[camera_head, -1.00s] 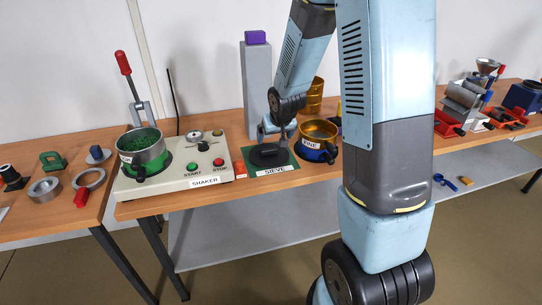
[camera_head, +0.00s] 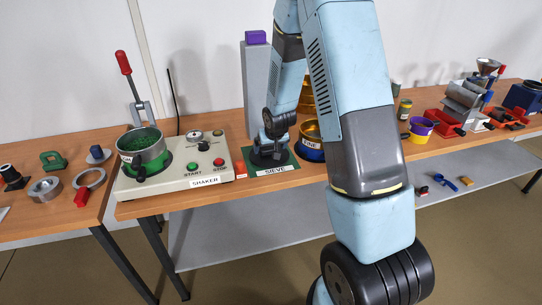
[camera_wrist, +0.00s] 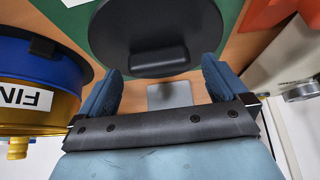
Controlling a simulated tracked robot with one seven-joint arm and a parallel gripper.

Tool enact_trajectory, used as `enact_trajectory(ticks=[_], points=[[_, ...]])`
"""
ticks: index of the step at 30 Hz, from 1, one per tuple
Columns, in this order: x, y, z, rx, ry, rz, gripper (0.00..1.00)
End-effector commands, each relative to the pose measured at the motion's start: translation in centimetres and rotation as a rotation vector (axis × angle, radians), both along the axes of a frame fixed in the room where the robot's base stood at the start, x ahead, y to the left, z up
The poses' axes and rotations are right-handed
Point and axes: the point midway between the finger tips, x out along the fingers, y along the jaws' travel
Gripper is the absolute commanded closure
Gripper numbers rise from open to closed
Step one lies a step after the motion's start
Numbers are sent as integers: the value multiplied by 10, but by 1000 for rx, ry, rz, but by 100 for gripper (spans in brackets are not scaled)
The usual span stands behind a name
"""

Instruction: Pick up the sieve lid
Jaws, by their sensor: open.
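The sieve lid, a dark round disc with a raised bar handle, lies on the green mat labelled SIEVE (camera_head: 287,169). In the wrist view the lid (camera_wrist: 120,30) fills the top middle, and its handle (camera_wrist: 160,56) points toward my gripper. My gripper (camera_wrist: 165,72) is open, with one blue finger on each side of the handle's near end. Nothing is held. In the head view my gripper (camera_head: 268,150) is low over the mat, and my wrist hides much of the lid. I cannot tell whether the fingers touch the lid.
A blue and gold sieve labelled FINE (camera_wrist: 35,95) stands close on the left in the wrist view, right of the mat in the head view. The shaker (camera_head: 195,168) with a pot of green powder stands left. A grey column (camera_head: 256,85) rises behind the mat.

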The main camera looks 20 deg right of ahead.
Motion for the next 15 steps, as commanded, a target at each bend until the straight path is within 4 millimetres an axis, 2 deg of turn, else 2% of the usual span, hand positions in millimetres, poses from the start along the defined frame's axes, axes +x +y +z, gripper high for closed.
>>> enact_trajectory(ticks=[6,14,15], points=[[8,-1,-14,0,1,-1,0],[8,-1,-14,0,0,-1,0],[8,-1,-14,0,0,-2,3]])
